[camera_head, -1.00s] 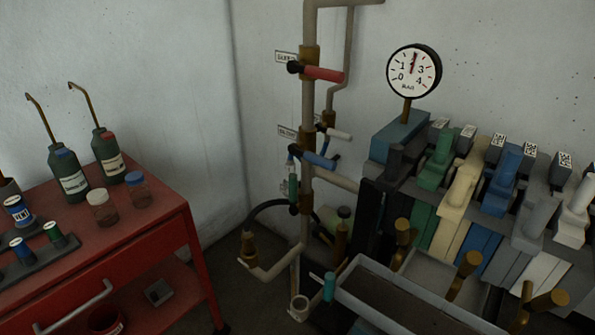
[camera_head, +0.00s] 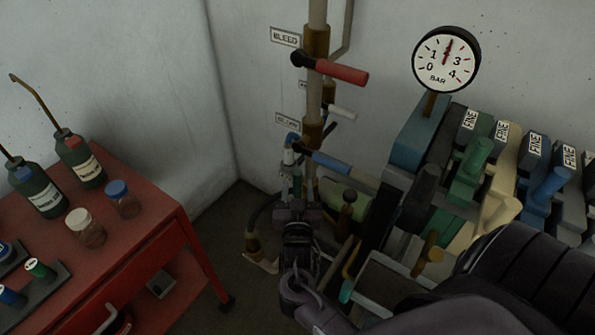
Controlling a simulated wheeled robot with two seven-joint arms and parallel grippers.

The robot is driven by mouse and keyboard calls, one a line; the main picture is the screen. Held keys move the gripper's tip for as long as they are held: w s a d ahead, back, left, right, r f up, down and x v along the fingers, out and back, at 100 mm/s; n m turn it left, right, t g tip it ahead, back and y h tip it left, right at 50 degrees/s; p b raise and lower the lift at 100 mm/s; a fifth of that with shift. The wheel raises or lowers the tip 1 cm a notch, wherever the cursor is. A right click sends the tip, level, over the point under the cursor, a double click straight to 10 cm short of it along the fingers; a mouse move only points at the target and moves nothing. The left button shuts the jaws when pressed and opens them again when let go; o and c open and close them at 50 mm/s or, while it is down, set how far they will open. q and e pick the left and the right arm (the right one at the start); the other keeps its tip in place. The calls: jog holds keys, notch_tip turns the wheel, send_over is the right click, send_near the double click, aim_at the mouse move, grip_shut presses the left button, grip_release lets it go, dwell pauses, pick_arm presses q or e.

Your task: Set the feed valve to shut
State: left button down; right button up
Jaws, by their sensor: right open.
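No label legibly reads feed, so I cannot tell which valve is the feed valve. A red-handled valve (camera_head: 340,71) sits high on the vertical pipe beside a BLEED label (camera_head: 286,37); its handle points right. Lower, a blue-handled valve (camera_head: 333,163) also points right, beside a label (camera_head: 288,121) I cannot read surely. A smaller white handle (camera_head: 341,112) shows behind the pipe. My right gripper (camera_head: 297,212) is open, dark, and reaches up in front of the pipe below the blue handle. It partly hides the small fittings there; contact is unclear. My left gripper is out of view.
A pressure gauge (camera_head: 446,60) stands above a bank of coloured levers (camera_head: 472,163) at right. My right arm covers the lower right. A red cart (camera_head: 150,213) with bottles and jars stands at left. Bare floor shows between cart and pipes.

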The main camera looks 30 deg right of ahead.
aim_at(298, 180)
jog(key=x, duration=0.4)
jog(key=shift+w+d+f+p, duration=0.1)
jog(key=shift+w+d+p, duration=0.15)
jog(key=shift+p, duration=0.1)
jog(key=shift+a, duration=0.1)
grip_shut()
